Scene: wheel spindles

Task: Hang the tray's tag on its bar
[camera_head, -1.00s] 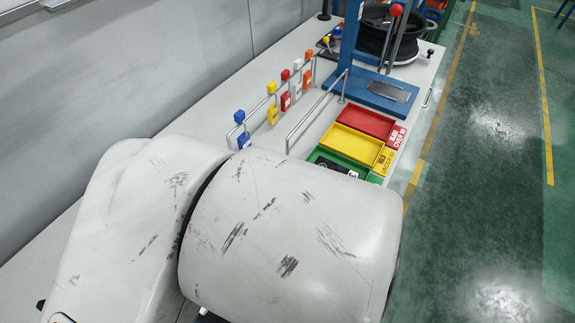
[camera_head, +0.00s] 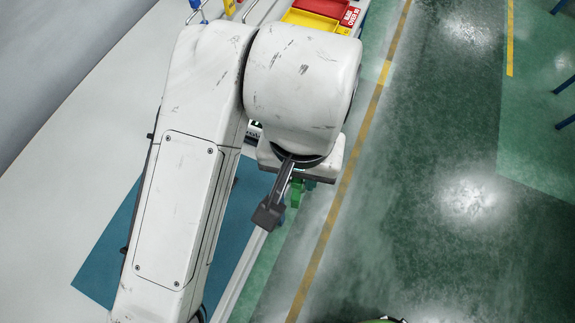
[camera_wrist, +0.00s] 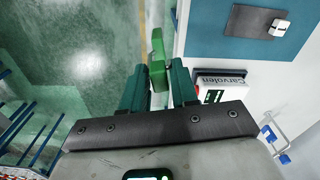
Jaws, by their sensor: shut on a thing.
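In the wrist view my gripper (camera_wrist: 158,77) has its dark green fingers shut on a bright green tag (camera_wrist: 157,45), which sticks out beyond the fingertips. The tag is held beside the bench edge, with the green floor behind it. In the head view a little green (camera_head: 298,190) shows under my wrist; I cannot tell tag from fingers there. The yellow tray (camera_head: 309,19) and the red tray (camera_head: 325,5) show at the top edge. My arm hides the green tray and the bar in the head view.
A blue mat (camera_head: 238,222) lies on the bench. In the wrist view a white lettered box (camera_wrist: 222,76) stands near the gripper, and a blue tag (camera_wrist: 269,133) is by a rail at right. A yellow tag (camera_head: 229,7) shows at the top.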

